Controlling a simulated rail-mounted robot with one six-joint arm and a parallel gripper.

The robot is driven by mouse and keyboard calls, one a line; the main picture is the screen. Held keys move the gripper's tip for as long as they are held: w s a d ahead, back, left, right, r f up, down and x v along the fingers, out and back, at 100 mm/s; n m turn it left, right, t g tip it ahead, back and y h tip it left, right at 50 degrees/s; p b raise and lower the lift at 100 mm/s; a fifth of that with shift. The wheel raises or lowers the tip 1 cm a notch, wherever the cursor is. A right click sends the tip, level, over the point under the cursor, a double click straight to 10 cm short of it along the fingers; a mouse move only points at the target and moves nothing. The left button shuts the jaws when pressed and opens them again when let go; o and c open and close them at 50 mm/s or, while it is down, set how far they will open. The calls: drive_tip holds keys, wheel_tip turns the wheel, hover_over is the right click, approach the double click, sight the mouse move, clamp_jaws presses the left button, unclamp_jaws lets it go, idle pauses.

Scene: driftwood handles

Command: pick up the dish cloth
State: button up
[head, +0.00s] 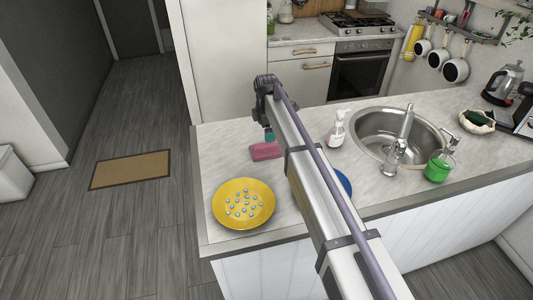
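A pink folded cloth (265,152), which looks like the dish cloth, lies on the light countertop (220,150) left of the sink. My arm reaches across the counter from the lower right, and its wrist bends down near the cloth. My gripper (270,136) is at the cloth's upper edge in the picture, with a small teal part showing there. The fingers are small and partly hidden by the arm, so I cannot tell whether they are open or shut, or whether they touch the cloth.
A yellow plate with pale dots (244,204) is at the near left. A blue plate (343,183) is partly hidden behind my arm. A soap bottle (337,130), the sink (378,128) with its tap and a green container (438,168) are to the right.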

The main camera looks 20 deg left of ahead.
sight(265, 145)
wheel_tip(265, 145, down, 3)
drive_tip(key=shift+s+a+f+b, duration=0.1)
drive_tip(key=shift+a+b, duration=0.05)
drive_tip(key=shift+b, duration=0.6)
drive_tip(key=shift+f+b, duration=0.4)
wheel_tip(265, 145, down, 5)
drive_tip(key=b, duration=0.5)
drive_tip(key=shift+r, duration=0.25)
drive_tip(key=c, duration=0.6)
drive_tip(key=shift+p, duration=0.35)
wheel_tip(265, 145, up, 10)
drive_tip(key=p, duration=1)
drive_tip(key=shift+r, duration=0.2)
drive_tip(key=shift+f, duration=0.2)
